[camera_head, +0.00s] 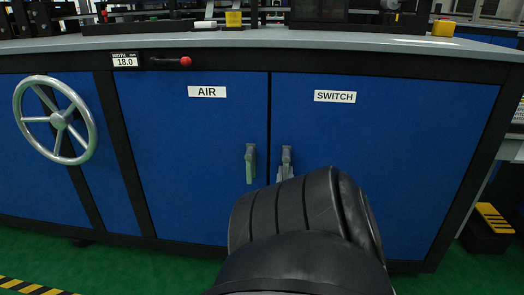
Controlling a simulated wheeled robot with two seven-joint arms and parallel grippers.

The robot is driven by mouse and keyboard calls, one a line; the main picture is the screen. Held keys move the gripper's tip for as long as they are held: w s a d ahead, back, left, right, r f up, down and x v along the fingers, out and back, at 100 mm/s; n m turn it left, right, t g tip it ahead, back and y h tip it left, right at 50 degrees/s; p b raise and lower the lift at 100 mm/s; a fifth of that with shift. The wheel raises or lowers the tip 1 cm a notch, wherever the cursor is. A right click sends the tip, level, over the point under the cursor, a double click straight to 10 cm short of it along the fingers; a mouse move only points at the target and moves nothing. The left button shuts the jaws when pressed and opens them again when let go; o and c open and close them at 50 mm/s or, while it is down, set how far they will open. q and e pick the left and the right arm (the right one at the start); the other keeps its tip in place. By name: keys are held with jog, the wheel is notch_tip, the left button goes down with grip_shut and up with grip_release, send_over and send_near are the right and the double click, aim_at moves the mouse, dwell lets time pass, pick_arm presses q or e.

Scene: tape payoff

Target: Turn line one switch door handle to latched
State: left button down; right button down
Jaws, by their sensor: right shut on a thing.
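The blue switch door (400,150) carries a white SWITCH label (335,96). Its small grey handle (287,153) sits near the door's left edge and looks about upright. My right arm's black wrist rises from the bottom centre and covers the lower part of the door. My right gripper (285,174) is at the handle, shut on it; its fingers are mostly hidden behind my wrist. I cannot tell the handle's exact angle or whether it is latched. My left gripper is not in view.
The blue AIR door (190,150) is just left, with its own grey-green handle (250,163) close beside my gripper. A metal handwheel (58,120) and a red-knobbed lever (185,62) are further left. The grey bench top (250,40) runs above. A black-and-yellow step (490,225) stands right.

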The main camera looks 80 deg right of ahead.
jog(key=shift+m, duration=0.3)
jog(key=c, duration=1.4)
grip_release()
jog(key=shift+w, duration=0.1)
